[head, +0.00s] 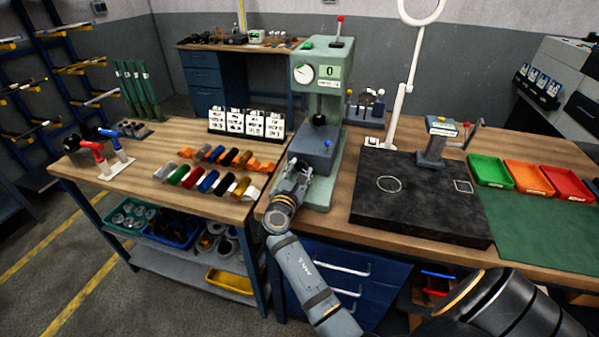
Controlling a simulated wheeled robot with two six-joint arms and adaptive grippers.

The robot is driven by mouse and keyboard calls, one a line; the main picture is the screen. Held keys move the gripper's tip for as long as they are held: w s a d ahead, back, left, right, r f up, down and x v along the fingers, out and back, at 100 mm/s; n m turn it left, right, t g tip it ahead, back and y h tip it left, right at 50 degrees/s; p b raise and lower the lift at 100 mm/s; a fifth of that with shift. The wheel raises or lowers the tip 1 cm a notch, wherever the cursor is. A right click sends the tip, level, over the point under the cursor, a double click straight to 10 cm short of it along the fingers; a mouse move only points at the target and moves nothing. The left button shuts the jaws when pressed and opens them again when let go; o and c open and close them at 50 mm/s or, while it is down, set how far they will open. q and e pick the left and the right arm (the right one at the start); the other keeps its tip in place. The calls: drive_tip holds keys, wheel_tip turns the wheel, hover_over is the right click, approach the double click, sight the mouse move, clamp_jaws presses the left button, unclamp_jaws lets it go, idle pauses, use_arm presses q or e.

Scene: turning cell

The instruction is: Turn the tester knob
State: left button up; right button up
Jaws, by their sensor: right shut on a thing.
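My right gripper (298,172) is at the front left of this block, shut on the tester knob. The fingers hide most of the knob, so its angle cannot be read. My left gripper is not in view.
A black plate (420,212), a small grey device (437,140) and green, orange and red trays (489,171) are to the right. A tall ring lamp (408,75) stands behind the plate.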

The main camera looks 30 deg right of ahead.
drive_tip(key=o, duration=1.1)
wheel_tip(320, 180, up, 10)
